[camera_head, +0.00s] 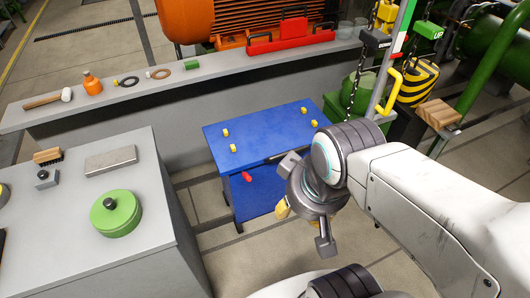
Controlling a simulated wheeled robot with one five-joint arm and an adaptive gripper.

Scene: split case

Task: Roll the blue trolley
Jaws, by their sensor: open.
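The blue trolley (261,136) stands on the floor in the middle of the view, below the long grey ledge. Its top is a flat blue plate with several small yellow pieces on it. A lower blue shelf (256,193) shows under the top, with a small red object (247,176) near it. A dark bar, perhaps its handle, shows at the trolley's front right edge, partly hidden by my arm. My gripper (304,226) hangs at the trolley's front right, with its fingers apart and nothing seen between them. I cannot tell whether it touches the trolley.
A grey cabinet (165,190) with a green round lidded part (116,213) stands at left. The grey ledge (215,75) behind carries a mallet, an orange bottle and a red tray. Chain hoists (372,50) and a green frame stand at right. Floor shows between cabinet and trolley.

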